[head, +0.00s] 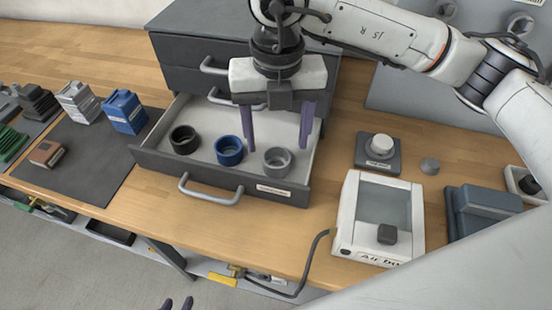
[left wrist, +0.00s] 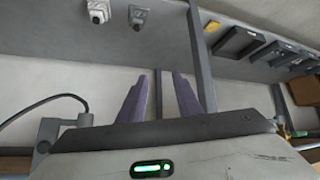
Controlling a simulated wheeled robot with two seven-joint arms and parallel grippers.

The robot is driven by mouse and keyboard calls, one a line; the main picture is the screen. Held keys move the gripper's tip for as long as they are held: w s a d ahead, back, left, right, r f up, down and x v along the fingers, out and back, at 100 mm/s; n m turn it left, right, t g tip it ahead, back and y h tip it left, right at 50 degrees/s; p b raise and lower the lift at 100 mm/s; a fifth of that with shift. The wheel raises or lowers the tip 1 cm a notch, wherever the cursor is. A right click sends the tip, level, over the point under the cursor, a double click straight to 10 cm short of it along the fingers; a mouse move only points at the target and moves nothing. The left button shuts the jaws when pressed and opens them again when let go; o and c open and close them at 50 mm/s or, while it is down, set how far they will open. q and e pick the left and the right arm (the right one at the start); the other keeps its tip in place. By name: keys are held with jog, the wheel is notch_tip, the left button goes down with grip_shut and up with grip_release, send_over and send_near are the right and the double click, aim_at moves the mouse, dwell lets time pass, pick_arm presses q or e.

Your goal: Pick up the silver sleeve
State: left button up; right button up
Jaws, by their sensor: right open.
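The silver sleeve (head: 278,166) is a short grey ring standing upright at the right end of the open drawer (head: 160,158). A blue sleeve (head: 229,153) and a black sleeve (head: 183,142) stand to its left in the same drawer. My right gripper (head: 277,146) points down over the drawer, open and empty, its purple fingers apart on either side of the silver sleeve in the picture. I cannot tell its exact height above the sleeve. My left gripper (head: 176,304) shows only its fingertips at the bottom edge; it is open and empty in the left wrist view (left wrist: 166,85).
The dark drawer cabinet (head: 185,62) rises behind the open drawer. A white air box (head: 347,225) and a grey knob unit (head: 378,158) stand to the right. A blue block (head: 125,112) and other blocks stand on the dark mat (head: 85,155) at left. Bare bench lies before the drawer.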

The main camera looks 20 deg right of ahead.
aim_at(276, 153)
notch_tip(276, 153, down, 4)
jog(key=shift+s+r+p, duration=0.1)
jog(key=shift+p, duration=0.25)
jog(key=shift+f, duration=0.55)
jog(key=c, duration=1)
pick_arm(q)
jog(key=shift+w+r, duration=0.5)
jog(key=shift+r, duration=0.25)
pick_arm(e)
jog(key=shift+a+r, duration=0.1)
jog(key=shift+c, duration=0.7)
